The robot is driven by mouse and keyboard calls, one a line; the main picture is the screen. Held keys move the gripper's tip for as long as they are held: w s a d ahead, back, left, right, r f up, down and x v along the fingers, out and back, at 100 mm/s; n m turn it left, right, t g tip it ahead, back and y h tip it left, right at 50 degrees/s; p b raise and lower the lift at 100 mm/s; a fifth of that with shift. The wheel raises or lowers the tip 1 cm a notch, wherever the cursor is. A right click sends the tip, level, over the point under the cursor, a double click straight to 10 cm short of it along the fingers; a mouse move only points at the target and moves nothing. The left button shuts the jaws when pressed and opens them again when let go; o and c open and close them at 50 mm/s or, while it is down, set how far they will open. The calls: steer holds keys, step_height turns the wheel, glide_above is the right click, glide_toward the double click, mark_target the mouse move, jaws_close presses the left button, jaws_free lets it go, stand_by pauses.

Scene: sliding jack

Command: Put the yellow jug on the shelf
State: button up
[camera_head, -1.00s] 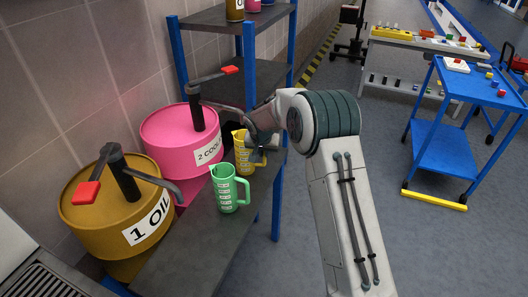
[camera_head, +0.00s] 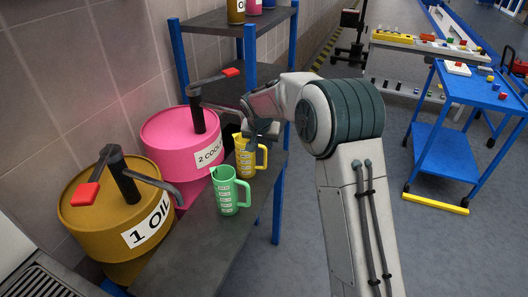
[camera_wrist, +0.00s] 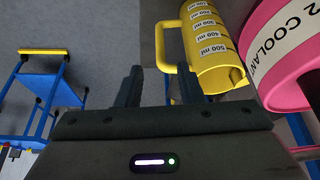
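The yellow jug (camera_head: 244,160) stands upright on the dark bench top (camera_head: 185,255), behind the green jug (camera_head: 226,193) and beside the pink drum. My gripper (camera_head: 262,130) is at the jug's upper right, partly hiding it in the head view. In the wrist view the gripper (camera_wrist: 160,85) is open, its two dark fingers apart. The yellow jug (camera_wrist: 214,50) is ahead of them, with its handle (camera_wrist: 164,38) in line with the gap. I cannot tell whether a finger touches it. The shelf (camera_head: 222,20) is the dark-board rack with blue posts behind the bench.
A pink drum (camera_head: 165,130) and a mustard drum (camera_head: 90,220), both with pump levers, stand left of the bench. Canisters (camera_head: 236,10) stand on the shelf's upper board. A blue cart (camera_head: 445,150) is at right, with open floor between.

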steer(key=s+d+r+g, duration=0.1)
steer(key=s+d+r, duration=0.45)
steer(key=s, duration=0.35)
steer(key=s+d+r, duration=0.5)
steer(key=s+d, duration=0.1)
steer(key=s, duration=0.3)
steer(key=s+d+f, duration=0.1)
steer(key=s+d, duration=0.2)
steer(key=s, duration=0.7)
steer(key=s+d+f+n, duration=0.1)
steer(key=s+d, duration=0.2)
steer(key=s, duration=0.6)
steer(key=shift+s+d+n+g+y, duration=0.25)
steer(key=shift+s+n+g+y, duration=0.05)
steer(key=shift+s+g+y, duration=0.1)
